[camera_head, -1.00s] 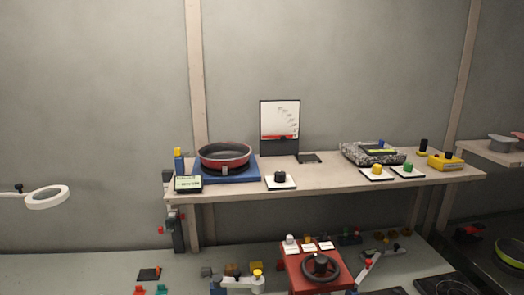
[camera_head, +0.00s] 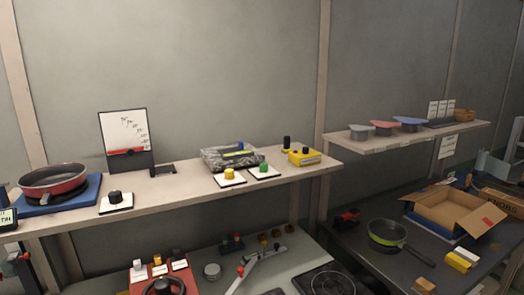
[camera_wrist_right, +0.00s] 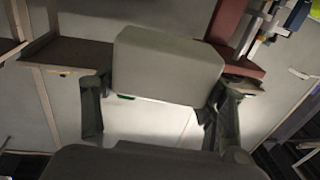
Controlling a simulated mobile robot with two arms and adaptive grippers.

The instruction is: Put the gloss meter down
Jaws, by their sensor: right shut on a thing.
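My right gripper (camera_wrist_right: 157,88) shows only in the right wrist view, with its two dark fingers on either side of a plain grey box with rounded edges (camera_wrist_right: 168,64). It is shut on this box, which seems to be the gloss meter. A small green edge shows under the box. The box appears held up, clear of any surface. Neither gripper shows in the head view, and my left gripper is in no view.
The long shelf (camera_head: 190,191) bears a red pan (camera_head: 53,182) on a blue plate, knobs on white plates, a speckled block (camera_head: 226,156) and a yellow device (camera_head: 304,157). On the dark right table (camera_head: 350,232) are a green-rimmed pan (camera_head: 387,235) and an open carton (camera_head: 440,212).

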